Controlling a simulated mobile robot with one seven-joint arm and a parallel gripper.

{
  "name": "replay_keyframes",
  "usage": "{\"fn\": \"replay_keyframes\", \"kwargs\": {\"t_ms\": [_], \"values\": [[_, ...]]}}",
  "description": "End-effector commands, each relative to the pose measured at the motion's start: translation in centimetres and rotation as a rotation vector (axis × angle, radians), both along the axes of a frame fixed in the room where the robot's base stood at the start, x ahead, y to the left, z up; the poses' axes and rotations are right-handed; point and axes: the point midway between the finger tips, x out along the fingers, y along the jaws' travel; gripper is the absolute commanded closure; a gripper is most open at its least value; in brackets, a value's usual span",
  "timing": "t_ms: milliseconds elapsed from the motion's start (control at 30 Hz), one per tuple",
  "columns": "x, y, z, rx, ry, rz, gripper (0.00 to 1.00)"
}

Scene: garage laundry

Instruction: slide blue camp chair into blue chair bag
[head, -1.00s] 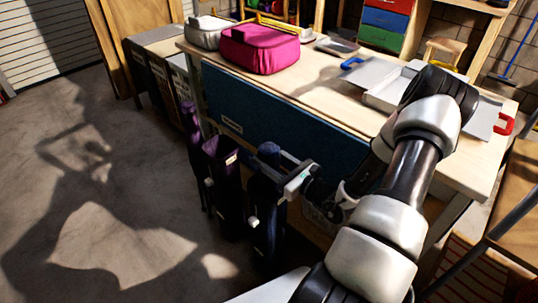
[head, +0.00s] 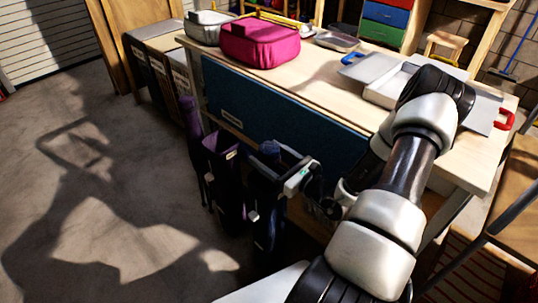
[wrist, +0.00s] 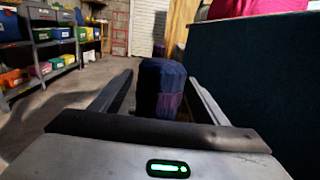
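My gripper (head: 272,160) is level and low in front of the workbench, its two fingers apart. A dark blue rolled chair (wrist: 162,82) stands upright between the fingers in the wrist view, with a narrow gap on each side. Its top (head: 269,147) shows by the fingertips in the head view. The dark blue chair bag (head: 267,215) stands upright just below the gripper. Whether the chair's lower end is inside the bag or behind it is hidden. A purple patch shows low on the chair in the wrist view.
A purple bag (head: 226,185) stands open close left of the blue one, and a purple rolled chair (head: 193,122) stands beyond it. The workbench (head: 310,70) with its blue panel (head: 255,108) is close behind. The floor at left (head: 90,200) is clear.

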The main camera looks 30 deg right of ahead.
Motion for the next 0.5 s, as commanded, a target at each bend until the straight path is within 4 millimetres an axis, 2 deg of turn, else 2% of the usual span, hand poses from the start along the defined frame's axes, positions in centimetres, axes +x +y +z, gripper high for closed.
{"fn": "replay_keyframes", "kwargs": {"t_ms": [333,500], "values": [[-0.4,-0.2,-0.4,0.0,0.011,-0.002,0.31],[-2.5,-1.0,-0.2,0.001,0.01,-0.005,0.31]]}}
